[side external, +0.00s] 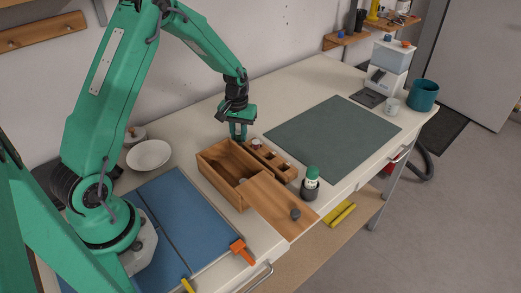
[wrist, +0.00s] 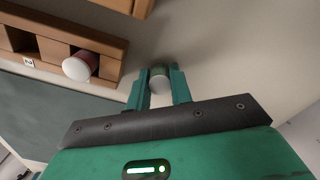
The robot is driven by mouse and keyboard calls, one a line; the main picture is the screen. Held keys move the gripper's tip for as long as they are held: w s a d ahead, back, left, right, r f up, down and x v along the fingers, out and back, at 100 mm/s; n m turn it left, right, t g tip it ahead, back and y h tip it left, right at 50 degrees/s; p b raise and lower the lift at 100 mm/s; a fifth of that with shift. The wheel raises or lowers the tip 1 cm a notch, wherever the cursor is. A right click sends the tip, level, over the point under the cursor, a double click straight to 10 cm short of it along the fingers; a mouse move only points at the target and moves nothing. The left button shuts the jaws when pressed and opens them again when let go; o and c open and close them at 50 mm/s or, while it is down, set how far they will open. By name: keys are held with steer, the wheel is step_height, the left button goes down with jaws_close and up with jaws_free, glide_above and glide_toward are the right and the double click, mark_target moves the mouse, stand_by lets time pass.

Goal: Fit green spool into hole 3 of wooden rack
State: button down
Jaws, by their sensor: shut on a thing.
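My gripper (side external: 238,130) is shut on the green spool and holds it above the white table, just behind the wooden rack. In the wrist view my gripper (wrist: 158,88) has its two fingers on either side of the green spool (wrist: 159,79), whose pale round end faces the camera. The wooden rack (side external: 275,164) lies beside the wooden box. In the wrist view the rack (wrist: 110,68) is at the upper left, apart from the held spool. A red spool with a white end (wrist: 78,66) sits in one rack hole; a dark empty hole is beside it, near a label 2.
The wooden box (side external: 212,178) stands left of the rack, its lid board (side external: 278,204) slanting toward the front edge. A green-and-white bottle (side external: 311,178) stands in a dark holder near the rack's front end. A green mat (side external: 333,138) lies clear to the right.

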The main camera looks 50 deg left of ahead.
mark_target(239, 132)
steer(key=shift+r, duration=0.15)
steer(key=shift+r, duration=0.5)
steer(key=r, duration=0.3)
steer(key=shift+d+r, duration=0.15)
steer(key=shift+d, duration=0.1)
steer(key=s+d+r, duration=0.3)
steer(key=d+r, duration=0.3)
steer(key=d, duration=0.5)
steer(key=shift+r, duration=0.2)
steer(key=shift+a, duration=0.1)
step_height(239, 132, up, 9)
steer(key=s+d+m, duration=0.1)
steer(key=d+m, duration=0.1)
steer(key=m, duration=0.4)
steer(key=shift+s+m, duration=0.3)
steer(key=shift+m, duration=0.1)
steer(key=shift+d, duration=0.15)
